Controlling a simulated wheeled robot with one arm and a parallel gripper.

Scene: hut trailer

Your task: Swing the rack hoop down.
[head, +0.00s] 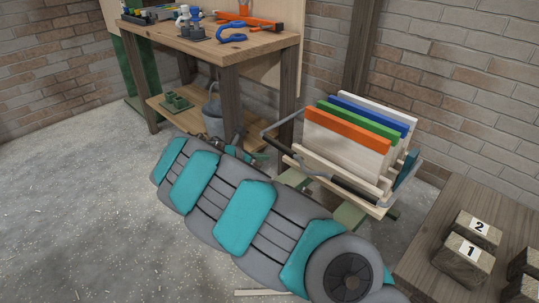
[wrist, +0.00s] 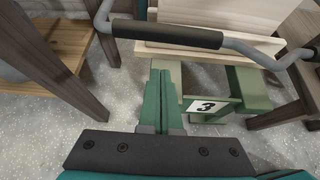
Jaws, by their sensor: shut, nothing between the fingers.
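The rack (head: 345,145) is a pale wooden frame on green feet, holding upright boards with orange, green, blue and pale tops. Its hoop is a bent grey bar (head: 269,142) with a black grip (head: 352,188). The grip lies across the rack's near side, low in front of the boards. In the wrist view the black grip (wrist: 167,34) crosses near the top. My gripper (wrist: 163,66) is shut and empty, its green fingers pointing towards the grip, just short of it in the picture; I cannot tell the true gap. In the head view my gripper (head: 256,155) is left of the rack.
A wooden workbench (head: 215,45) with tools stands behind; a grey bucket (head: 213,118) is by its lower shelf. A low table (head: 440,230) with numbered wooden blocks is at right. The floor at left is clear.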

